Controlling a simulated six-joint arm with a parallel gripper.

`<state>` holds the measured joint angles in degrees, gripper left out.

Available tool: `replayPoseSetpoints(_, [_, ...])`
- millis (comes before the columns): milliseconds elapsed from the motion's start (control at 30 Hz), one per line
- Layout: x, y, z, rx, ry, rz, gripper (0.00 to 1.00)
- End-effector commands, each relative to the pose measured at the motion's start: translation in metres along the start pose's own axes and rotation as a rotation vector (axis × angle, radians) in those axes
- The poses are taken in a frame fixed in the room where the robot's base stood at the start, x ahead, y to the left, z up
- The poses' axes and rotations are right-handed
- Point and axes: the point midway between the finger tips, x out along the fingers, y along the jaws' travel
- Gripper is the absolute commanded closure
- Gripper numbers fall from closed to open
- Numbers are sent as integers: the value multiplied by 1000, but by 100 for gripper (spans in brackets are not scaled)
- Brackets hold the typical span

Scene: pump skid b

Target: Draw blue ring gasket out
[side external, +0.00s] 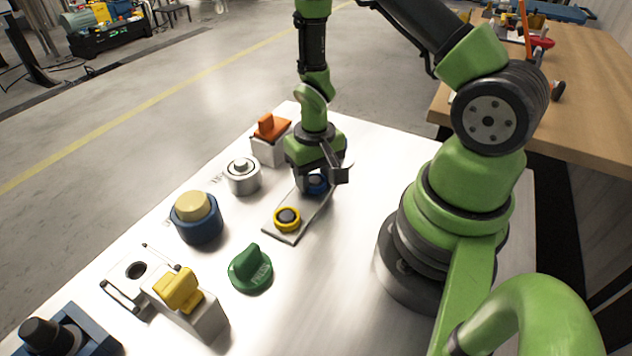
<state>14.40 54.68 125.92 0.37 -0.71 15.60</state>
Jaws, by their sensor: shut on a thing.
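The blue ring gasket (316,185) is at the far end of a grey plate (283,236), around a dark post or core. My gripper (322,178) is over that end of the plate, pointing down, with its jaws shut on the blue ring. The jaws hide part of the ring, and I cannot tell whether it is raised off the plate. A yellow ring (287,219) sits around a dark core at the near end of the same plate.
Close by on the white table are an orange-handled block (270,135), a silver cylinder (242,176), a blue-and-tan knob (197,216), a green knob (250,268) and a yellow-handled block (186,300). Bare table lies right of the plate.

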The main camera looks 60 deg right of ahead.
Motion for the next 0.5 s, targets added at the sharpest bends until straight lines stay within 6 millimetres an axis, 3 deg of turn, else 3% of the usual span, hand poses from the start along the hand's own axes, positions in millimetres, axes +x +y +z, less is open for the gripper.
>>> replayPoseSetpoints(500, [-6,0,0,0,0,0,82])
